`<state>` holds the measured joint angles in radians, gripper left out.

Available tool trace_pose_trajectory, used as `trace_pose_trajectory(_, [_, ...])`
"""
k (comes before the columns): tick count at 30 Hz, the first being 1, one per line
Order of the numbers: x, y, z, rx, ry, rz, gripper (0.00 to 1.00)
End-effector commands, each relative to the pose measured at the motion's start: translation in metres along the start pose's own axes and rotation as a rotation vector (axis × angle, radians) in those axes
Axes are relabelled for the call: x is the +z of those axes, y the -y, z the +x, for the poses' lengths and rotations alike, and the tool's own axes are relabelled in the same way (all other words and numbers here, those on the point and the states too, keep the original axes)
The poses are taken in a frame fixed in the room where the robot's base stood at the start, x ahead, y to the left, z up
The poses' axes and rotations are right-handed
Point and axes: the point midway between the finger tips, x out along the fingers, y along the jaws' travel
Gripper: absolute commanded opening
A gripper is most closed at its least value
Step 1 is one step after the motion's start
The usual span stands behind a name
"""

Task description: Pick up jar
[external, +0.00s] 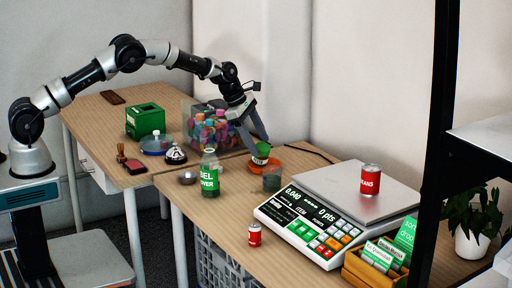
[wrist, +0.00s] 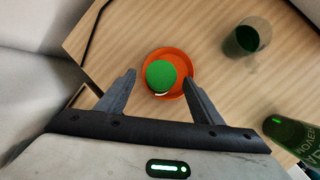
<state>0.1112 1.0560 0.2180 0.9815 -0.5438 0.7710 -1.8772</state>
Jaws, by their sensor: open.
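The jar seems to be the small container with a round green lid (external: 261,149). It stands in a shallow orange dish (external: 289,167) on the wooden table. In the wrist view its green top (wrist: 161,74) shows inside the orange dish (wrist: 184,59), seen from above. My gripper (wrist: 158,77) is open and empty. Its two fingertips are on either side of the dish and the green top in that view. In the external view my gripper (external: 256,145) points down at the jar. I cannot tell whether the fingers touch the dish or jar.
A dark glass cup (external: 272,180) stands close in front of the dish. A green-labelled bottle (external: 210,177) is to the left. A clear bin of coloured pieces (external: 203,128) is behind. A scale (external: 322,222) bearing a red can (external: 371,180) is to the right.

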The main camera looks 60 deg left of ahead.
Motion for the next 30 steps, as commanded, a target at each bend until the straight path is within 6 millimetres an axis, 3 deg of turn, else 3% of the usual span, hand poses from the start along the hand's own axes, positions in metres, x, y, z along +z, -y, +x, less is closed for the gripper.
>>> trace_pose_trajectory(1, [-0.004,0.002,0.013,-0.002,-0.002,0.000,0.61])
trace_pose_trajectory(6, [-0.003,0.002,0.033,0.000,0.000,0.000,0.61])
trace_pose_trajectory(15, [-0.003,0.001,0.037,0.000,0.000,-0.001,0.61])
trace_pose_trajectory(25, [-0.003,0.001,0.037,0.000,0.000,-0.001,0.07])
trace_pose_trajectory(27, [-0.003,0.001,0.036,0.000,0.000,0.000,0.00])
trace_pose_trajectory(30, [-0.003,0.001,0.036,0.000,0.000,0.000,0.00])
